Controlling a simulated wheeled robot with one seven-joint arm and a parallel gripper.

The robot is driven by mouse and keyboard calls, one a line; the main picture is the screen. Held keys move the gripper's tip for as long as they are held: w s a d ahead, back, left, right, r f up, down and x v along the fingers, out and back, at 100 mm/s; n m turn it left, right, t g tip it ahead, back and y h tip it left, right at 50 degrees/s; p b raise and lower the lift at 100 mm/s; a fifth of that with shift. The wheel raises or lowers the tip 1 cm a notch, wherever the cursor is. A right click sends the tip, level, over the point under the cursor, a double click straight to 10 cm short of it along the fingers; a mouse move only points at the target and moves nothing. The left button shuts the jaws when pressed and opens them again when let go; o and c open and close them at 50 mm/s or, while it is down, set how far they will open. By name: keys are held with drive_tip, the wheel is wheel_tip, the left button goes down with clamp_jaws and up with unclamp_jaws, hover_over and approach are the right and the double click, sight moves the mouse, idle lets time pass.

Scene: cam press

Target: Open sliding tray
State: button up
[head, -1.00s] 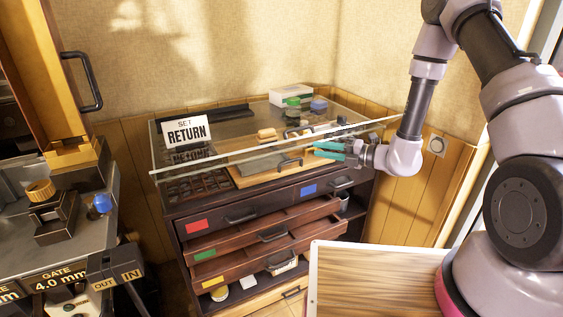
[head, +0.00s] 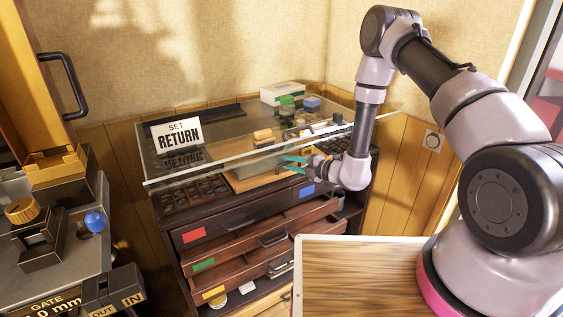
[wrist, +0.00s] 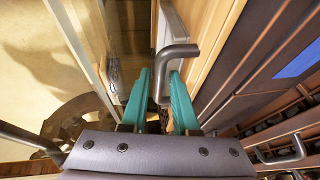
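The sliding tray (head: 250,186) is a light wooden tray under a glass pane on top of a dark cabinet. It also shows in the wrist view as a wooden edge (wrist: 205,35). A grey bar handle (wrist: 178,52) sticks out from its front. My gripper (head: 288,164) is at the tray's front edge, just below the pane's edge. In the wrist view, its teal fingers (wrist: 160,78) stand apart, one on each side of the handle's bent end. The gripper looks open; I cannot tell whether either finger touches the handle. In the head view the fingers hide the handle.
The glass pane (head: 220,155) carries a "SET RETURN" sign (head: 177,135) and overhangs my fingers. Below are drawers with red (head: 194,233), green (head: 203,264) and yellow labels; some are partly out. A wooden board (head: 360,275) stands at front right. A gauge machine (head: 65,240) is at left.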

drive_tip(key=shift+x, duration=1.95)
clamp_jaws()
